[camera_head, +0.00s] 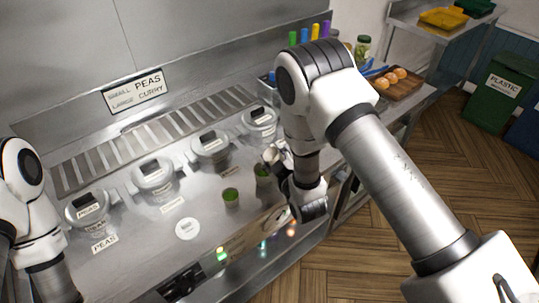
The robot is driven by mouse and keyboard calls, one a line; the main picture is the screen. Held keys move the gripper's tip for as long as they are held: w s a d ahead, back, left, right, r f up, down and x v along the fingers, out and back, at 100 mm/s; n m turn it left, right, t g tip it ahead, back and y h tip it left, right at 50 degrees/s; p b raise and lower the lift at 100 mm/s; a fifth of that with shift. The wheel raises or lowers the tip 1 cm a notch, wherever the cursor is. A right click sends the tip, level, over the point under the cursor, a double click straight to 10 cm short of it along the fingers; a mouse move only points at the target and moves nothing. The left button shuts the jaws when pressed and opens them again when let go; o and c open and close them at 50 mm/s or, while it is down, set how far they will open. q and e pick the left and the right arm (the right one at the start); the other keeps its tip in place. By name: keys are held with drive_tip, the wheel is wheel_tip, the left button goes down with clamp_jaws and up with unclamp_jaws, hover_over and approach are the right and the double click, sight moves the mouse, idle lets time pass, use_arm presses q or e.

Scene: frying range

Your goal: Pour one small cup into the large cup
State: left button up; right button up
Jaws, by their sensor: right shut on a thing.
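A small cup with green contents (231,198) stands upright on the steel counter. A second cup with green contents (262,174) stands to its right, beside my right gripper. My right gripper (280,168) is shut on a pale grey cup (271,156), just above and behind the second green cup. The held cup seems tilted, but its contents are too small to make out. I cannot tell for sure which cup is the large one. My left arm is at the left edge; its gripper is out of the frame.
Several lidded pots (153,174) stand in a row behind the cups, with labels in front. A round white disc (187,229) lies on the counter. A sign (136,91) reads small peas, large curry.

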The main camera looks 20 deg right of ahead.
drive_tip(key=shift+d+f+m+t+y, duration=0.15)
drive_tip(key=shift+f+m+t+y, duration=0.2)
drive_tip(key=shift+m, duration=0.75)
drive_tip(key=m+b, duration=0.1)
drive_tip(key=f+m+b, duration=0.1)
drive_tip(key=m+b, duration=0.1)
drive_tip(key=shift+w+a+t+y, duration=0.1)
drive_tip(key=shift+a+t+y, duration=0.15)
drive_tip(key=shift+t, duration=0.1)
wheel_tip(320, 180, up, 2)
drive_tip(key=shift+m+p, duration=0.3)
drive_tip(key=shift+p, duration=0.3)
drive_tip(key=shift+w+a+r+p, duration=0.1)
drive_tip(key=shift+r+p, duration=0.2)
drive_tip(key=shift+r, duration=0.05)
drive_tip(key=shift+s+r+p, duration=0.25)
drive_tip(key=shift+r+p, duration=0.05)
drive_tip(key=shift+r, duration=0.3)
drive_tip(key=shift+w+f, duration=0.15)
drive_tip(key=shift+w, duration=0.05)
drive_tip(key=shift+s, duration=0.1)
